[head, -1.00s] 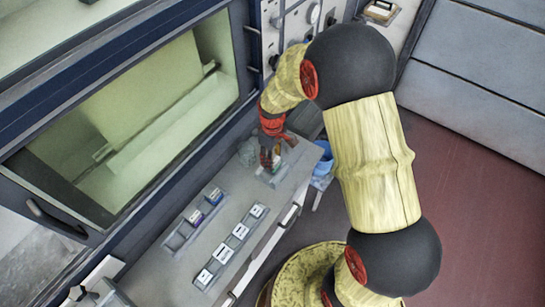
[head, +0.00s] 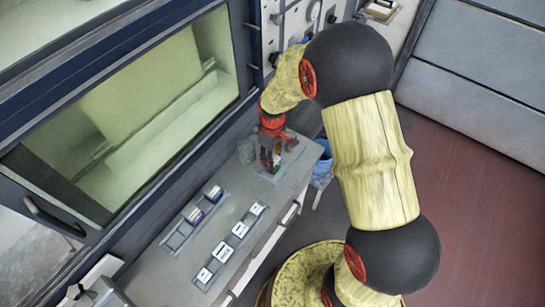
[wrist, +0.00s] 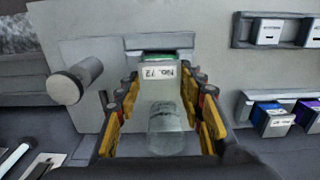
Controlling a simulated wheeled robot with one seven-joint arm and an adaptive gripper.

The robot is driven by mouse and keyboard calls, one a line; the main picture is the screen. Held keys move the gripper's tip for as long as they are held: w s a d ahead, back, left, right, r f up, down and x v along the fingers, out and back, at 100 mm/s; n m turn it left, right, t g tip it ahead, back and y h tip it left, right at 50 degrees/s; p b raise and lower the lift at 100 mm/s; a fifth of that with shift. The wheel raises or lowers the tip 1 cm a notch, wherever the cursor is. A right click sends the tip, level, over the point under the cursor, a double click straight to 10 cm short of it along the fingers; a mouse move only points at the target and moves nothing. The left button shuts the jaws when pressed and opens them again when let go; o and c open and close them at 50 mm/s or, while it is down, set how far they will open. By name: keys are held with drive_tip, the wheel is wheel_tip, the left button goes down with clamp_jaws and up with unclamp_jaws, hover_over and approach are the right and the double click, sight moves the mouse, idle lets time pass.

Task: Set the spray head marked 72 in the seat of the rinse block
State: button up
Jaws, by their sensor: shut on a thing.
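The spray head (wrist: 168,128) has a clear round body and a white label reading No. 72, with a green band behind the label. My gripper (wrist: 159,88) is shut on it, with yellow-padded fingers on both sides. In the head view, my gripper (head: 271,150) is low over the far end of the grey bench. A pale block (head: 274,174), possibly the rinse block, lies right below the gripper. The seat is hidden by the gripper and the spray head, and I cannot tell whether they touch.
A rack with white-labelled units (head: 240,230) and a second rack with blue and purple units (head: 195,216) stand on the bench (head: 165,265). A grey cylinder (wrist: 75,82) stands left of my gripper. A blue bin (head: 322,168) is beyond the bench end.

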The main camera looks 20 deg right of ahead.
drive_tip(key=shift+f, duration=0.35)
drive_tip(key=o, duration=1.4)
drive_tip(key=shift+c, duration=0.2)
wheel_tip(320, 180, up, 12)
drive_tip(key=s+r+m+t+b, duration=0.2)
drive_tip(key=s+r+m+b, duration=0.1)
drive_tip(key=s, duration=0.8)
drive_tip(key=s+r+m+t+b, duration=0.3)
drive_tip(key=s+r+b, duration=0.3)
drive_tip(key=s, duration=0.5)
drive_tip(key=shift+r+m+t+b, duration=0.3)
drive_tip(key=shift+m+b, duration=0.3)
drive_tip(key=shift+b, duration=0.55)
